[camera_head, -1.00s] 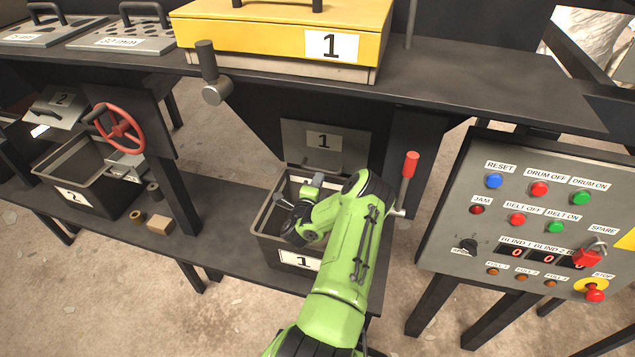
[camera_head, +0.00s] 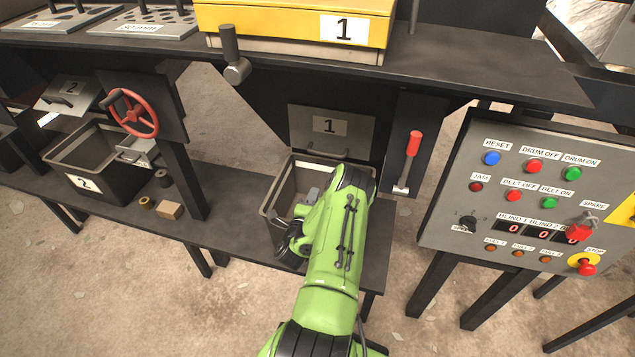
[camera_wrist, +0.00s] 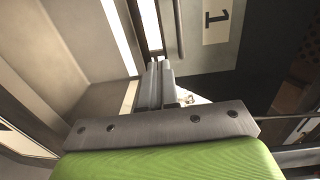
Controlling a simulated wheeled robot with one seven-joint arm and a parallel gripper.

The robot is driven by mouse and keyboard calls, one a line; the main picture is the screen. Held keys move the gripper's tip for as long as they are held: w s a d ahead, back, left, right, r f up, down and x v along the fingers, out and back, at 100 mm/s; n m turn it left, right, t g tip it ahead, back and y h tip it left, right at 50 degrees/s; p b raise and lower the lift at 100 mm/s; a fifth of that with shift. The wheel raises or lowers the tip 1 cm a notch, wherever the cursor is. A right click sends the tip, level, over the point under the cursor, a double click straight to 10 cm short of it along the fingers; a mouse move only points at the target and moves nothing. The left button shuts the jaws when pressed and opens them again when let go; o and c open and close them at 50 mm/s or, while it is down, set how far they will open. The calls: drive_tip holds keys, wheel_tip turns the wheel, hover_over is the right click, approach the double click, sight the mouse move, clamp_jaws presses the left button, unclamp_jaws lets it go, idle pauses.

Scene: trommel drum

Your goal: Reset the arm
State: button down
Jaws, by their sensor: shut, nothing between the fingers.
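My green arm reaches up from the bottom of the head view, and its wrist bends over the dark bin labelled 1 (camera_head: 272,205). My gripper is mostly hidden behind the wrist there. In the wrist view my gripper (camera_wrist: 160,72) has its two grey fingers together with nothing between them. Pale wall surfaces lie to the left of the fingers, and the panel labelled 1 (camera_wrist: 222,22) shows beyond them at the upper right. That panel also hangs behind the bin in the head view (camera_head: 330,145).
A red-handled lever (camera_head: 413,145) stands right of the bin. The control panel (camera_head: 450,190) is further right. A red handwheel (camera_head: 133,113) and bin 2 (camera_head: 90,165) are left. A dark shelf edge (camera_head: 450,75) overhangs above.

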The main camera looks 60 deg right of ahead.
drive_tip(key=shift+s+a+f, duration=0.15)
drive_tip(key=shift+a+f, duration=0.05)
drive_tip(key=shift+a, duration=0.65)
